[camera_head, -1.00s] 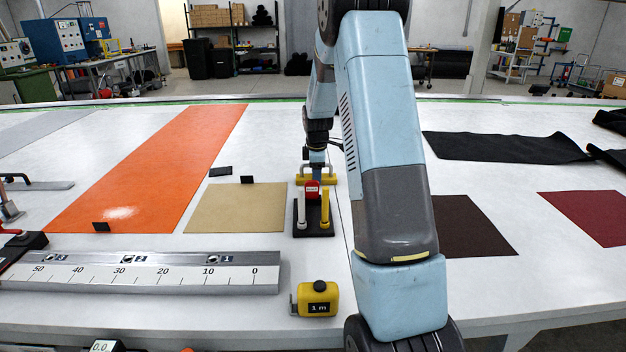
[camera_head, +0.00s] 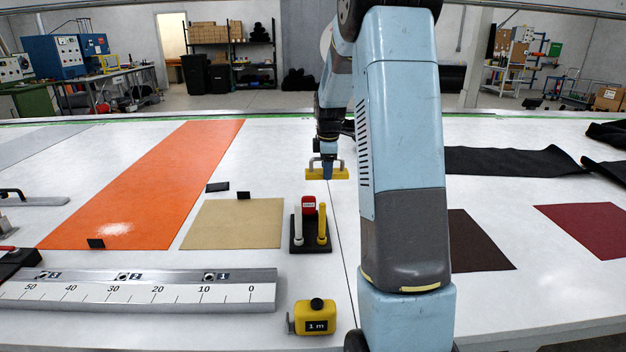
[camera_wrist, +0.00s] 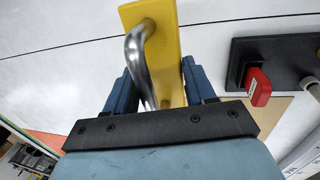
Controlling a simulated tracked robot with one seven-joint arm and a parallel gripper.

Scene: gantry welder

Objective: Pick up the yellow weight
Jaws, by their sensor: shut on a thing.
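The yellow weight (camera_head: 336,174) is a flat yellow bar with a metal handle on top. It hangs above the white table in the head view, behind the black stand. My gripper (camera_head: 327,164) is above it and shut on its handle. In the wrist view the blue fingers of my gripper (camera_wrist: 157,88) are on either side of the curved metal handle, and the yellow weight (camera_wrist: 165,15) lies beyond them. The weight's underside is hidden.
A black stand (camera_head: 312,246) with a white post, a yellow post and a red block stands in front of the weight. A tan sheet (camera_head: 231,222) and an orange sheet (camera_head: 150,180) lie to the left. A yellow tape measure (camera_head: 315,318) is near the front edge.

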